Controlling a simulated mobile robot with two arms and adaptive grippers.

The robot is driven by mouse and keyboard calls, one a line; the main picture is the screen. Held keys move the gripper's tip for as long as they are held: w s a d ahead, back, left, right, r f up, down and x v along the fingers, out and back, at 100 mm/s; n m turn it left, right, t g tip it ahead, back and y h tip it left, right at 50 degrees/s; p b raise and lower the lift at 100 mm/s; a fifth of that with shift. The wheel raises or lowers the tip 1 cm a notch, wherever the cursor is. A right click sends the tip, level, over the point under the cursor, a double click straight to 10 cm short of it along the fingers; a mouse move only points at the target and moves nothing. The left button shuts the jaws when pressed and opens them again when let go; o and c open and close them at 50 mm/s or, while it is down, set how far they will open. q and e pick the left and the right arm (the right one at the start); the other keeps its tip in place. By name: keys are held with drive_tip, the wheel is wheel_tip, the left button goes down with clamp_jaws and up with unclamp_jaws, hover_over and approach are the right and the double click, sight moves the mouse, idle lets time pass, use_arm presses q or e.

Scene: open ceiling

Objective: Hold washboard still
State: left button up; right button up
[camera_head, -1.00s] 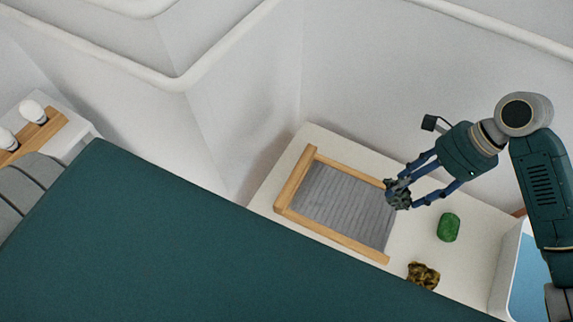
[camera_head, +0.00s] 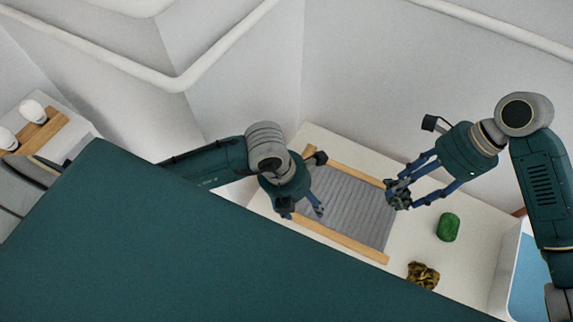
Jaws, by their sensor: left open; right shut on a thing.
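The washboard (camera_head: 348,206) has a grey ribbed face in a light wooden frame and lies on a cream counter. My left gripper (camera_head: 304,215) is open over the left end of the washboard and hides that end bar. I cannot tell whether its fingers touch the frame. My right gripper (camera_head: 396,194) is at the right edge of the washboard, its fingers closed around a small dark greyish thing (camera_head: 402,197) that is mostly hidden by the fingers.
A white-walled basin with blue inside (camera_head: 530,285) is at far right. White walls stand behind. A wooden rack with white-topped items (camera_head: 38,130) is far left.

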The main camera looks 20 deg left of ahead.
use_arm(q)
drive_tip(key=w+a+r+t+y, duration=0.3)
drive_tip(key=w+a+r, duration=0.2)
drive_tip(key=a, duration=0.2)
drive_tip(key=shift+n, duration=0.3)
drive_tip(key=x, duration=1.1)
drive_tip(key=shift+w+d+f, duration=0.1)
drive_tip(key=shift+w+d, duration=0.1)
drive_tip(key=shift+w, duration=0.2)
